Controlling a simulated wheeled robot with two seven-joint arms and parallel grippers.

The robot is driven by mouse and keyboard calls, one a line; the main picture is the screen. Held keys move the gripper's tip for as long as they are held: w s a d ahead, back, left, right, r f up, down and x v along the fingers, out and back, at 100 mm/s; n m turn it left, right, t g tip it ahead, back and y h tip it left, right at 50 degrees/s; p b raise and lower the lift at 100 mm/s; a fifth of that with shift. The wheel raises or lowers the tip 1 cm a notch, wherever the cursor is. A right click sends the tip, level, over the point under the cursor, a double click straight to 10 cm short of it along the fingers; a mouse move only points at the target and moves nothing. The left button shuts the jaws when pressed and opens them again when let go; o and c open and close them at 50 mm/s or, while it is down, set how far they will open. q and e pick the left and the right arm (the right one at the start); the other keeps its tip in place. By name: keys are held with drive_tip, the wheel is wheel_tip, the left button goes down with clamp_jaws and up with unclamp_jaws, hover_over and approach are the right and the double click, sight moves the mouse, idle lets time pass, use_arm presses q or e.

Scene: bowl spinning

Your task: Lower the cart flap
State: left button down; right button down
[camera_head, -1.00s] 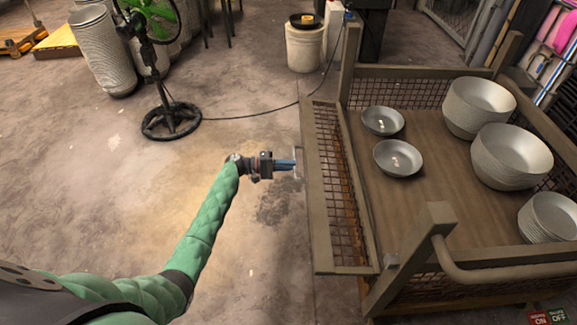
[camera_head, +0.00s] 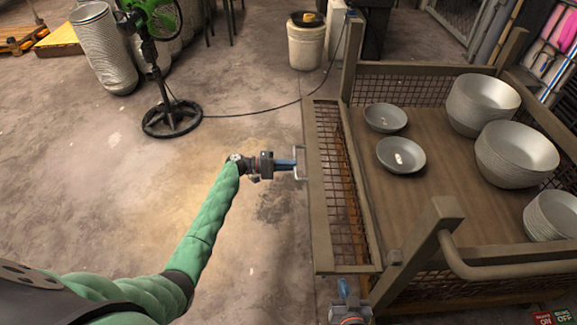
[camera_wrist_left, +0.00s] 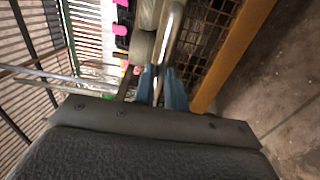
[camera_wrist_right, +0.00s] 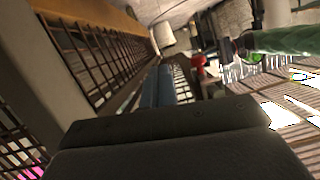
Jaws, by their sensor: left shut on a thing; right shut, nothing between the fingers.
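The cart flap (camera_head: 319,215) is a beige-framed mesh panel on the left side of the cart (camera_head: 440,213) and leans outward from it. A silver handle (camera_head: 300,150) stands out from the flap's outer edge. My left gripper (camera_head: 295,164) is shut on this handle; the left wrist view shows its blue fingers (camera_wrist_left: 161,85) at the silver bar (camera_wrist_left: 172,30). My right gripper (camera_head: 343,286) is shut and empty, near the flap's front corner and the cart's front post. Its blue fingers also show in the right wrist view (camera_wrist_right: 158,88).
Several bowls (camera_head: 401,155) stand on the cart's wooden floor, with stacks at the right. A green fan on a black stand (camera_head: 171,119) is at the back left, and a white bucket (camera_head: 305,45) is behind. A cable crosses the floor. The floor left of the flap is clear.

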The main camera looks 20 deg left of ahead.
idle(0.3)
use_arm(q)
drive_tip(key=c, duration=1.5)
unclamp_jaws()
drive_tip(key=shift+o, duration=0.2)
drive_tip(key=shift+a, duration=0.1)
